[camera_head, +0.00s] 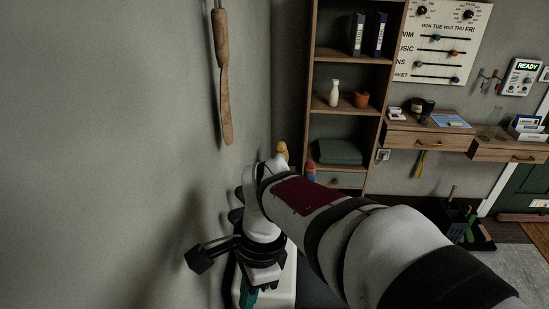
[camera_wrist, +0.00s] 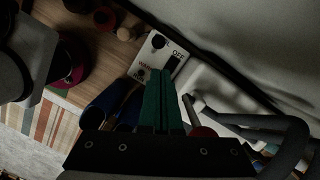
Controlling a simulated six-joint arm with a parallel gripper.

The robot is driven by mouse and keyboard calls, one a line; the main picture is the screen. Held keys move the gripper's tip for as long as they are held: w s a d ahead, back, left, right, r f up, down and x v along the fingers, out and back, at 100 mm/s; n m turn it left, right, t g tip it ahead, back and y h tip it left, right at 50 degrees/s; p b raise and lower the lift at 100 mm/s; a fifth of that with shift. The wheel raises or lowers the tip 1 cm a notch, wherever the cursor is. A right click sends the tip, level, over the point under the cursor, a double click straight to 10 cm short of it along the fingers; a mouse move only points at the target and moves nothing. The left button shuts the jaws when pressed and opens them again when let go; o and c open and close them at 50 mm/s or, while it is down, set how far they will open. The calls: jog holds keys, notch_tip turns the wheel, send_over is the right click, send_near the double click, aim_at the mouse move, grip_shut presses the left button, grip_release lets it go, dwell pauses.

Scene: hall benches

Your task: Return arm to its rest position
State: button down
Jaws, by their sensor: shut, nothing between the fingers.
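My gripper (camera_wrist: 161,88) is shut in the wrist view, with its two teal fingers side by side and nothing between them. I cannot tell whether the fingers touch the panel. In the head view my arm reaches toward the left wall, and the gripper (camera_head: 248,296) points down at the bottom edge, partly cut off. What lies under it there is mostly hidden by the arm.
Dark blue cylinders (camera_wrist: 103,107) lie close left of the fingers. A red-ended rod (camera_wrist: 203,131) and grey curved bars (camera_wrist: 250,122) are at right. In the head view a wooden-handled tool (camera_head: 223,80) hangs on the wall. A shelf unit (camera_head: 312,75) stands beyond the arm.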

notch_tip(320, 180, up, 5)
jog(key=s+d+f+n, duration=0.3)
jog(key=s+d, duration=0.3)
jog(key=s+d+f+n+t, duration=0.1)
jog(key=s+d+f+n, duration=0.2)
jog(key=s+d, duration=0.3)
jog(key=shift+s+d+f+n, duration=0.15)
jog(key=shift+d+n, duration=0.35)
jog(key=shift+d, duration=0.2)
